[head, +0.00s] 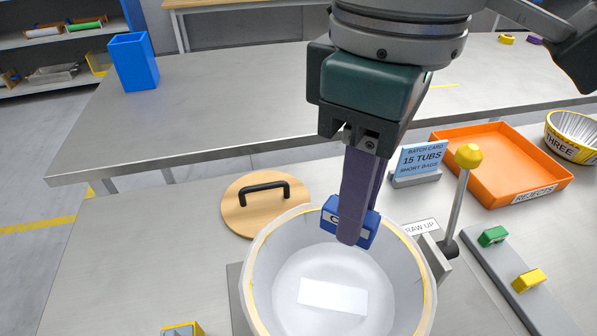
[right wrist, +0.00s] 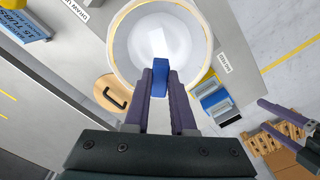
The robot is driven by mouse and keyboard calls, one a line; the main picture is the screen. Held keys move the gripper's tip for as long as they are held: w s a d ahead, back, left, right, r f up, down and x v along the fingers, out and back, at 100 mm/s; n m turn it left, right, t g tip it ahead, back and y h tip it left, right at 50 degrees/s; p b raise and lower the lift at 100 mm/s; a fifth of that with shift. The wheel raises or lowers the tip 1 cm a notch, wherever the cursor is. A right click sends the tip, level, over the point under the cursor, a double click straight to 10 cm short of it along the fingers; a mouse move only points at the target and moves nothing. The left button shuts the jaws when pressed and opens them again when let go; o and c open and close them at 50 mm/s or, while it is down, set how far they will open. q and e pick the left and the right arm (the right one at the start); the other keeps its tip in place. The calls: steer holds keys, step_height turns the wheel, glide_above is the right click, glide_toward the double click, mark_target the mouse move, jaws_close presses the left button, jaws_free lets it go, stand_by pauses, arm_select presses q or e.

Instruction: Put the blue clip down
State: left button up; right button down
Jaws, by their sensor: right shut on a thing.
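The blue clip (head: 332,221) is held between the fingers of my right gripper (head: 352,225), which is shut on it. It is above the white-lined round tub (head: 258,262), near the far side of its opening. In the right wrist view the blue clip (right wrist: 160,76) sits between the purple fingertips, with the tub behind it. A grey strip (head: 508,275) on the right of the table carries a green clip (head: 493,236) and a yellow clip (head: 529,280). My left gripper (right wrist: 275,122) shows only in the right wrist view, with its fingers apart and empty.
A wooden lid (head: 240,220) with a black handle lies behind the tub. A yellow-knobbed lever (head: 460,195) stands right of the tub. An orange rejects tray (head: 480,190) and a batch card (head: 422,158) are behind. The table left of the lid is clear.

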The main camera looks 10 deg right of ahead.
step_height(320, 180, down, 9)
steer(key=shift+b, duration=0.75)
steer(key=shift+f+b, duration=0.6)
steer(key=shift+f, duration=2)
steer(key=shift+f, duration=0.15)
steer(key=c, duration=0.8)
jaws_free()
steer(key=shift+o, duration=0.2)
